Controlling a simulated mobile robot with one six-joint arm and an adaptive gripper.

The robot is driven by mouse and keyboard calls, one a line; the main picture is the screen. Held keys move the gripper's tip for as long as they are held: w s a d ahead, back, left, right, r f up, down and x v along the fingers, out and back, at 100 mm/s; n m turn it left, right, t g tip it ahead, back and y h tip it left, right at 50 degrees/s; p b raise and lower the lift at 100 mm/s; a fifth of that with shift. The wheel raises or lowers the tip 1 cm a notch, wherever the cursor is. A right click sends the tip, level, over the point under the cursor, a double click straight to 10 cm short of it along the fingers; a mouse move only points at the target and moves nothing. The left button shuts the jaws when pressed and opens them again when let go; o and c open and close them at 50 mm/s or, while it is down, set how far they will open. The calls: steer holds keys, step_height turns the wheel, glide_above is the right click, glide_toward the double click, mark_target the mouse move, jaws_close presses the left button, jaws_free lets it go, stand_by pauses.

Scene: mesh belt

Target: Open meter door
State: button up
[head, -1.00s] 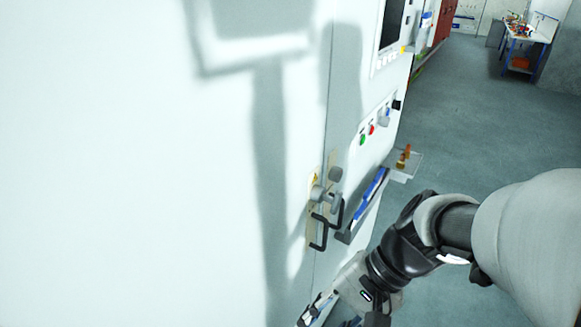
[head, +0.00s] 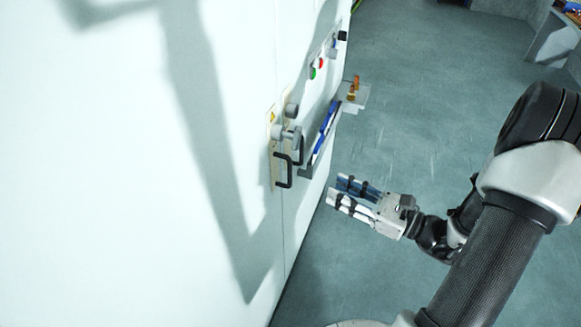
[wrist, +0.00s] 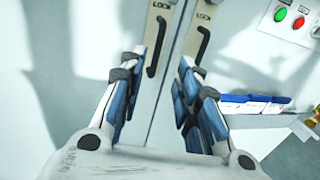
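The white meter cabinet door (head: 110,150) fills the left of the head view and looks shut, with a thin vertical seam at its right edge. Two black bar handles stand side by side at the seam: the left handle (head: 281,170) and the right handle (head: 297,151). In the wrist view the left handle (wrist: 156,45) and the right handle (wrist: 202,46) each sit on a beige plate marked LOCK. My gripper (head: 338,189) is open and empty, right of the handles and apart from them. In the wrist view its blue-padded fingers (wrist: 158,95) point toward the handles.
A grey tray (head: 309,172) with blue-edged items juts from the cabinet right of the handles. Red and green buttons (head: 317,67) sit above it. A small shelf (head: 355,98) holds amber items. Open grey floor (head: 410,110) lies to the right.

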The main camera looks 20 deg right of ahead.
steer(key=b, duration=0.2)
glide_above(290, 184)
steer(key=shift+w, duration=0.35)
steer(key=shift+c, duration=0.3)
jaws_close()
